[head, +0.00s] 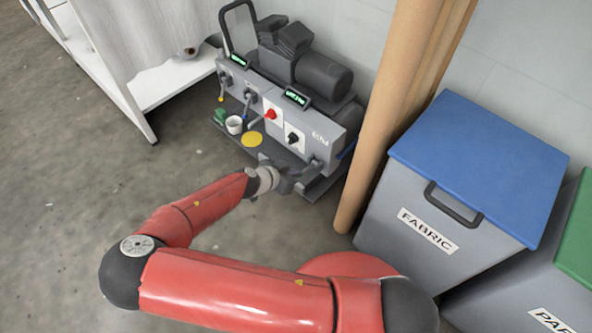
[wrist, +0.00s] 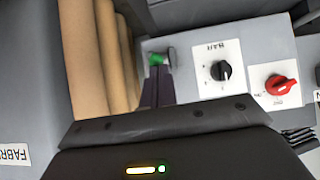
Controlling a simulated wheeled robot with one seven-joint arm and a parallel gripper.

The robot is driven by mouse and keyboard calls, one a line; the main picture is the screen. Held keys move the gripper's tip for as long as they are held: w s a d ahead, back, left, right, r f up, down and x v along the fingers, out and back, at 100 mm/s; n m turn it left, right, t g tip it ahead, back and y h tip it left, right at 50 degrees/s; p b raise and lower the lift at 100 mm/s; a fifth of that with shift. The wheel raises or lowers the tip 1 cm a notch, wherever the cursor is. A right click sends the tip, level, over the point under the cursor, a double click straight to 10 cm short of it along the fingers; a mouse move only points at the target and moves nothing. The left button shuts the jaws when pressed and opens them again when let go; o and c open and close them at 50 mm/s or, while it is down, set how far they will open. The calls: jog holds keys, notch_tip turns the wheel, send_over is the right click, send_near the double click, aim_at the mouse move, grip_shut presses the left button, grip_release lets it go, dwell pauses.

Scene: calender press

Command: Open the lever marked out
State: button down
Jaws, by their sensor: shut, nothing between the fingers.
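The grey press (head: 290,100) stands against the wall with several levers along its front. One lever has a yellow knob (head: 221,98) and another a blue tip (head: 245,117). At its right end a short grey lever (head: 311,166) sits near my gripper (head: 292,181). In the wrist view a green-tipped lever (wrist: 156,59) on a grey mount lies just beyond the fingertips of my gripper (wrist: 160,75). My gripper is shut and empty; I cannot tell whether it touches the lever. I cannot read a mark "out" on any lever.
A black dial (wrist: 221,71) and a red dial (wrist: 280,85) are on the press front. Brown rolls (head: 400,110) stand right of it, beside a blue-lidded fabric bin (head: 480,160). A white cup (head: 234,125) and yellow disc (head: 251,139) sit on its base.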

jog(key=shift+w+d, duration=0.15)
jog(key=shift+w+d+r, duration=0.1)
jog(key=shift+w+d, duration=0.3)
dwell(0.4)
